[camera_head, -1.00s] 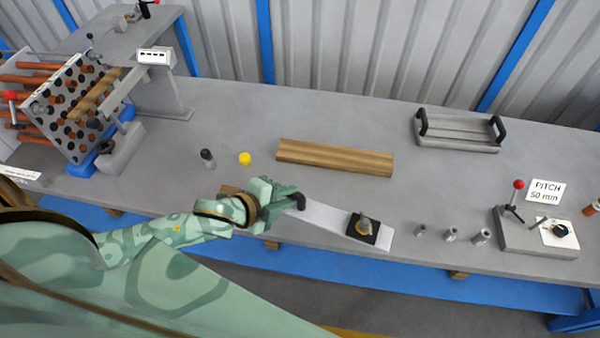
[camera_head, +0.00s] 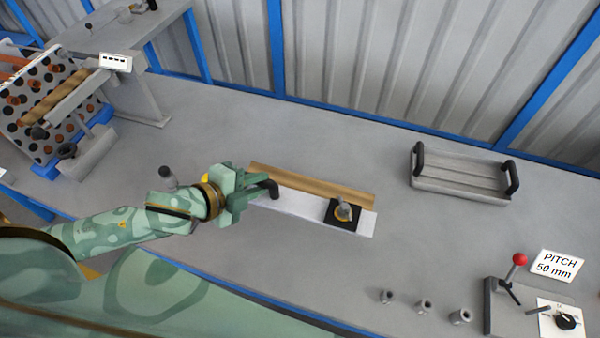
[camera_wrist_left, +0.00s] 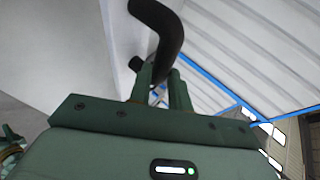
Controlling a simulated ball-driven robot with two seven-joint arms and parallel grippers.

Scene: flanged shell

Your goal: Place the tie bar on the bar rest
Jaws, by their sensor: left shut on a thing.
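The tie bar (camera_head: 300,205) is a flat pale grey bar with a dark curved handle at its left end and a black square fitting with a knob at its right end. My left gripper (camera_head: 262,187) is shut on the handle. In the left wrist view the dark handle (camera_wrist_left: 160,25) stands between the fingers (camera_wrist_left: 163,85), with the pale bar beside it. A long wooden block, likely the bar rest (camera_head: 320,186), lies on the bench just behind the bar and is partly covered by it. I cannot tell whether they touch. My right gripper is out of view.
A grey tray with black handles (camera_head: 460,178) stands at the right. Several small metal sleeves (camera_head: 423,305) and a red-knobbed fixture (camera_head: 518,260) are at front right. A dark peg (camera_head: 167,175) stands near my left wrist. A tube rack (camera_head: 45,105) is far left.

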